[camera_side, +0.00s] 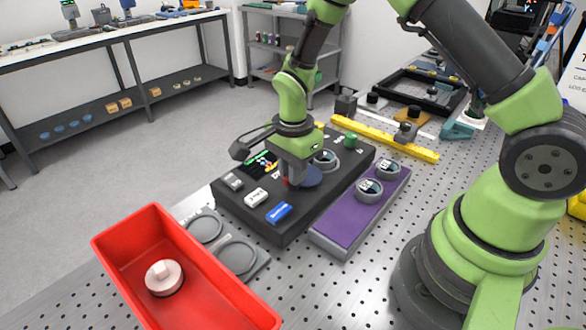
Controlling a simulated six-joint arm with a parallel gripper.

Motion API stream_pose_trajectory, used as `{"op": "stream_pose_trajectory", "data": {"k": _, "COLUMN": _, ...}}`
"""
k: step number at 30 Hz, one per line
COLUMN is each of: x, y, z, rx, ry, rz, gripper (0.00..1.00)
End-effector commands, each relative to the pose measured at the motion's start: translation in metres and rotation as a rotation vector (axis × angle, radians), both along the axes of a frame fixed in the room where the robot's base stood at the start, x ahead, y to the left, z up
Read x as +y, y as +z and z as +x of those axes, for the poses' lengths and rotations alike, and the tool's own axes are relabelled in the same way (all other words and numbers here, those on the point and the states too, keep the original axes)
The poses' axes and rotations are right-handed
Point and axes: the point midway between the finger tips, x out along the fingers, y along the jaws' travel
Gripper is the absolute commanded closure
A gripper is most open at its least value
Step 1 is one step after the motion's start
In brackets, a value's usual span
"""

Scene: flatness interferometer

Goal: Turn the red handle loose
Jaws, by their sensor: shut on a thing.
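The red handle (286,182) shows only as a small red sliver under my gripper, at the middle of the dark instrument box. My gripper (296,180) points down over the box (262,226) and is shut on the handle. The fingers hide most of the handle, so I cannot tell its angle. A dark blue round part (313,177) shows just right of the fingers.
On the box are a blue block (278,213), a white block (256,197), a grey block (232,181) and a green knob (350,141). A purple tray (345,226) holds round pieces. A red bin (120,250) with a pale disc (164,277) stands at front left. A yellow bar (384,138) lies behind.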

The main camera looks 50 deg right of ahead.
Motion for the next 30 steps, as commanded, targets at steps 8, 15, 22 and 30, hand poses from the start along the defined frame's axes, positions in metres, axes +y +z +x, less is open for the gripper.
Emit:
{"op": "stream_pose_trajectory", "data": {"k": 8, "x": -0.0001, "y": 0.0005, "z": 0.0, "rx": 0.0, "ry": -0.213, "rz": 0.0, "gripper": 1.0}}
{"op": "stream_pose_trajectory", "data": {"k": 15, "x": -0.0002, "y": 0.0006, "z": 0.0, "rx": 0.0, "ry": -0.442, "rz": 0.0, "gripper": 1.0}}
{"op": "stream_pose_trajectory", "data": {"k": 22, "x": -0.0003, "y": 0.0006, "z": 0.0, "rx": 0.0, "ry": -0.661, "rz": 0.0, "gripper": 1.0}}
{"op": "stream_pose_trajectory", "data": {"k": 30, "x": -0.0004, "y": 0.0007, "z": -0.0001, "rx": 0.0, "ry": -0.918, "rz": 0.0, "gripper": 1.0}}
